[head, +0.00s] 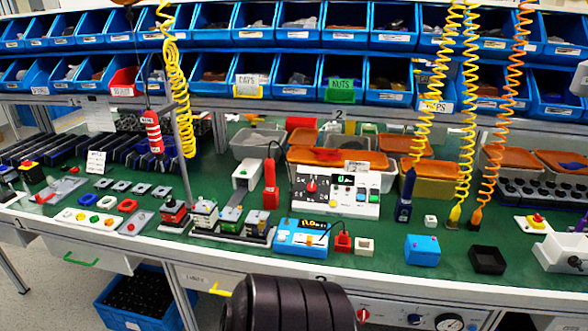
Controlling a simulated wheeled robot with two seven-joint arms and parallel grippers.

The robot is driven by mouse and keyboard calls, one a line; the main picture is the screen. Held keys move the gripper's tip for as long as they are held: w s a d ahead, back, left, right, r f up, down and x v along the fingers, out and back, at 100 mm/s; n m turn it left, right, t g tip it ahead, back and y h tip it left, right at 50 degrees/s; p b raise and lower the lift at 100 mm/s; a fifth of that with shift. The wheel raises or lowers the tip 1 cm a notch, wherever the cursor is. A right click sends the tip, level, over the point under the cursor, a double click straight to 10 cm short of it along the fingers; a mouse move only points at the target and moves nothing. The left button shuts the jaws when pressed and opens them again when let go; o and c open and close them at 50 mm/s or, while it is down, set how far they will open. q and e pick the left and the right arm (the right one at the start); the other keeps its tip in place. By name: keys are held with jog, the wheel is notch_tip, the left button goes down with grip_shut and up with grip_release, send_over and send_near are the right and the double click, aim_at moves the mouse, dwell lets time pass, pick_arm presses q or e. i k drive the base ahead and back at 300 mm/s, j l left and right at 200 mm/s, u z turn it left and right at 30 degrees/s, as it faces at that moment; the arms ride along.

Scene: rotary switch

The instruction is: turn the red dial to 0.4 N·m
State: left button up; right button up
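A white control panel (345,198) stands on the green bench top near the middle. A red dial (311,186) sits on its left side, with small markings around it. The markings and the dial's pointer are too small to read surely. Small buttons and a display are to the right of the dial. A second red knob (363,315) is on the bench's front panel, low in the view. Neither of my grippers is in view. A dark ribbed part, apparently of my own arm, covers the bottom middle.
A blue device (302,235) with a display stands in front of the panel. Blue bins (345,75) fill the shelves behind.

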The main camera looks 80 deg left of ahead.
aim_at(311, 187)
jog(key=u, duration=2.4)
jog(key=i+u, duration=0.2)
